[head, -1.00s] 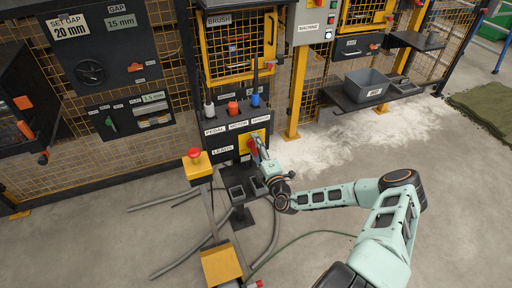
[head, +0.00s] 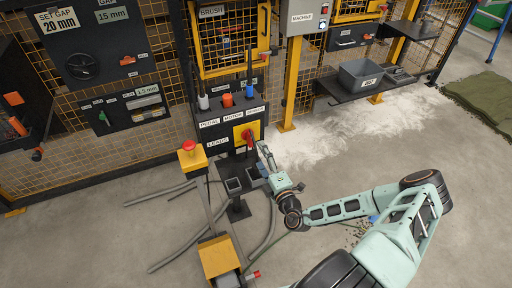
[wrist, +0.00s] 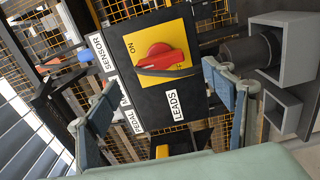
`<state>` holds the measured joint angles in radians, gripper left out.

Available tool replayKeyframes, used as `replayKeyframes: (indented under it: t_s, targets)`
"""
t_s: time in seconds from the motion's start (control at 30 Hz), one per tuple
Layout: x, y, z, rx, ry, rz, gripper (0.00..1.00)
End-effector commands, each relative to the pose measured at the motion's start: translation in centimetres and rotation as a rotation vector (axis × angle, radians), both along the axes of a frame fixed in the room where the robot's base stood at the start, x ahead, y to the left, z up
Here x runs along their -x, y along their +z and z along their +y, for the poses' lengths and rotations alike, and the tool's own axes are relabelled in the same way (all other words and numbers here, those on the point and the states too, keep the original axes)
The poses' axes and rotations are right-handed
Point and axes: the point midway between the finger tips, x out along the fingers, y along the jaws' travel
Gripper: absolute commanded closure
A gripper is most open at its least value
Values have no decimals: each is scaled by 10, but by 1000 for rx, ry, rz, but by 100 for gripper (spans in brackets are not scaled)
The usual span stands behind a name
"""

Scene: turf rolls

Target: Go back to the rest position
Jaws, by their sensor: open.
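My gripper (head: 266,156) is open and empty, just in front and to the right of the black LEADS panel in the head view. In the wrist view its two blue-grey fingers (wrist: 162,80) stand wide apart, on either side of the panel face. Between them shows the red rotary switch (wrist: 160,60) on its yellow plate (wrist: 150,92), with a gap to both fingers. The red switch also shows in the head view (head: 247,135). My arm reaches in from the lower right, bent at the elbow.
A red button on a yellow box (head: 190,152) stands left of my gripper, with a yellow pedal (head: 218,257) below. Grey hoses (head: 178,240) lie on the floor. A grey bin (head: 361,74) sits on a shelf at right.

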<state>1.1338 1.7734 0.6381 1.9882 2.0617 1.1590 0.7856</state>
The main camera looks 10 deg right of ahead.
Motion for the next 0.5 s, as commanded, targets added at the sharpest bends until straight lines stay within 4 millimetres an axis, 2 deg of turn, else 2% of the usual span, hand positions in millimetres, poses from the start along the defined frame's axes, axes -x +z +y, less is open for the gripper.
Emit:
replayKeyframes:
  t_s: [0.2,0.5]
  targets:
    - [18,0,-4,0,0,0,25]
    - [19,0,-4,0,0,0,25]
